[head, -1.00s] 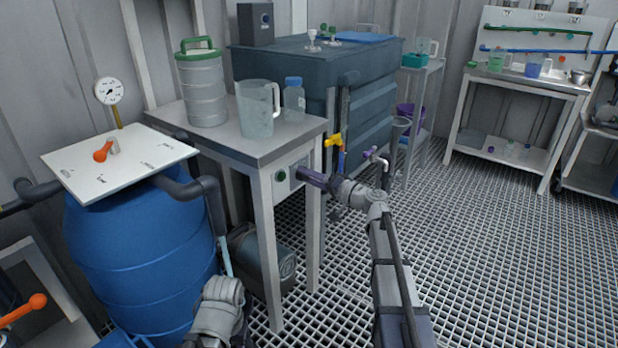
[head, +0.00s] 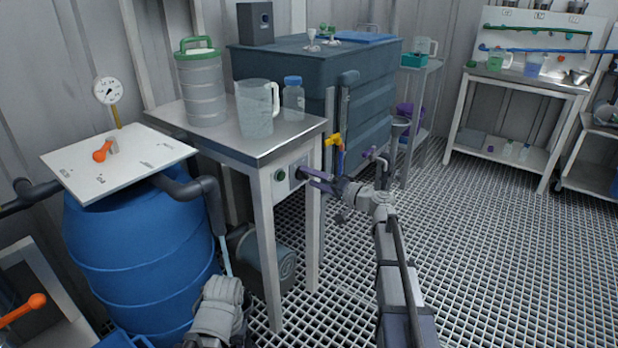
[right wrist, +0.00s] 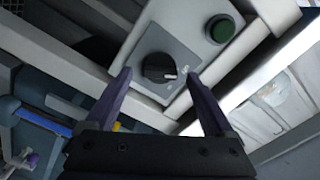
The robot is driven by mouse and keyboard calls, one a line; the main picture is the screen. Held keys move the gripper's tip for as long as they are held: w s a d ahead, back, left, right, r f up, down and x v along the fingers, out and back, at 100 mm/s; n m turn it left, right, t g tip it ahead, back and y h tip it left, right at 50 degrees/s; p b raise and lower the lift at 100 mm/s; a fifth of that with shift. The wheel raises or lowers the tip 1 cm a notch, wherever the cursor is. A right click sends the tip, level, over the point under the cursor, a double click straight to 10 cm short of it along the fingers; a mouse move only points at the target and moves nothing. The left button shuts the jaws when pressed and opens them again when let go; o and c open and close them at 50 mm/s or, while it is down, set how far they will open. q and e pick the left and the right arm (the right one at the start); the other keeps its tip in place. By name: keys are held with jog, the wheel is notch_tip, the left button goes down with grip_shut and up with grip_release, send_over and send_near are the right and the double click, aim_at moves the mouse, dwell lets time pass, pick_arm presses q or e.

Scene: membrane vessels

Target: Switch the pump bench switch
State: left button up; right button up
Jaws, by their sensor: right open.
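The pump bench switch is a black rotary knob (right wrist: 160,68) on a grey plate in the right wrist view. It is mounted on the front of the steel bench (head: 262,140), beside a green round button (right wrist: 221,28). In the head view the knob (head: 299,173) shows small on the light panel. My right gripper (head: 314,180) has purple fingers and is open, a little apart from the panel. In the right wrist view its fingertips (right wrist: 157,75) stand either side of the knob, with nothing between them gripped. My left arm shows at the bottom; its gripper is out of view.
A green-lidded canister (head: 201,85), a clear jug (head: 256,108) and a blue-capped bottle (head: 293,98) stand on the bench. A blue barrel (head: 140,260) is at left. A dark tank (head: 365,85) with a yellow valve (head: 333,140) is behind. The grated floor at right is clear.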

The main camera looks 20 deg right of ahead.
jog(key=v, duration=0.6)
dwell(0.3)
jog(key=s+a+f+n+g+h+p, duration=0.1)
jog(key=s+a+f+n+g, duration=0.1)
jog(key=s+a+f+g, duration=0.45)
jog(key=s+a+f+n+g+h+p, duration=0.15)
jog(key=s+a, duration=0.25)
jog(key=a, duration=0.5)
jog(key=s+a+f+n+g+h+p, duration=0.1)
jog(key=s+a+f+n+g, duration=0.25)
jog(key=s+a+f, duration=0.35)
jog(key=s+n+g+h+p, duration=0.1)
jog(key=s+g+h+p, duration=0.2)
jog(key=s+h, duration=0.8)
notch_tip(320, 180, up, 37)
jog(key=s+y+p, duration=0.1)
jog(key=y+p, duration=0.1)
jog(key=p, duration=3.5)
jog(key=shift+s+d, duration=0.3)
jog(key=shift+d, duration=0.15)
